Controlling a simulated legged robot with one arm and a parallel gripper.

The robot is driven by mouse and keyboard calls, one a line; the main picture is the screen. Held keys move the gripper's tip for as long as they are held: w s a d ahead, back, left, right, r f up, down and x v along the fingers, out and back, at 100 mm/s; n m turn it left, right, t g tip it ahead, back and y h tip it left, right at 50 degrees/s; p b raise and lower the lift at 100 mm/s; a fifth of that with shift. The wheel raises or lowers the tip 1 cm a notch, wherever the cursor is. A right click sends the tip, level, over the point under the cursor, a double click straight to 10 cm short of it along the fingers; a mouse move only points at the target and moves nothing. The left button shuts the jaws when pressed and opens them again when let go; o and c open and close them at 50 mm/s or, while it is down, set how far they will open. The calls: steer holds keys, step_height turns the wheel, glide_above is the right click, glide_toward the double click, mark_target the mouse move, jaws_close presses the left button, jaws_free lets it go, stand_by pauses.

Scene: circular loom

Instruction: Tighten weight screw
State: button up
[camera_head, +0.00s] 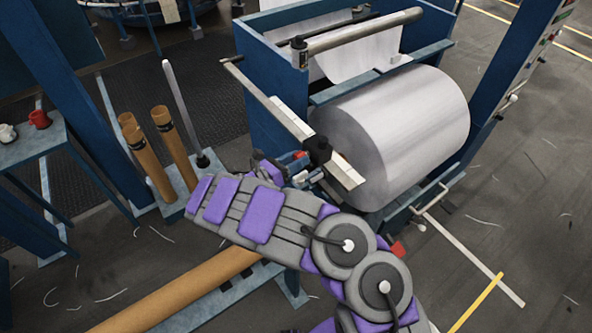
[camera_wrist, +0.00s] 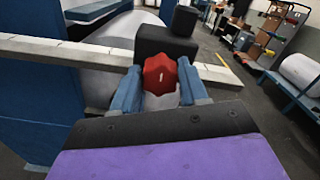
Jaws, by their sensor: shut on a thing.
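The weight screw is a red knob (camera_wrist: 161,77) in the wrist view, on the near side of a black block (camera_wrist: 168,42). The block sits on a pale bar, which also shows in the head view (camera_head: 345,173). My gripper (camera_wrist: 160,92) has its two blue-grey fingers on either side of the red knob and is shut on it. In the head view my gripper (camera_head: 300,172) is at the black block (camera_head: 319,150), in front of the white roll; the red knob is only partly visible there. The screw's shaft is hidden.
A large white fabric roll (camera_head: 410,130) sits in the blue frame (camera_head: 262,80) just behind the bar. Cardboard tubes (camera_head: 150,155) stand at left, and another tube (camera_head: 190,290) lies low in front. A red mug (camera_head: 39,119) stands on a side table.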

steer(key=o, duration=0.8)
steer(key=shift+f, duration=0.2)
steer(key=shift+c, duration=0.2)
steer(key=o, duration=0.3)
steer(key=shift+w+a+p, duration=0.1)
steer(key=shift+p, duration=0.2)
steer(key=shift+r, duration=0.1)
steer(key=p+v, duration=0.2)
steer(key=v, duration=0.5)
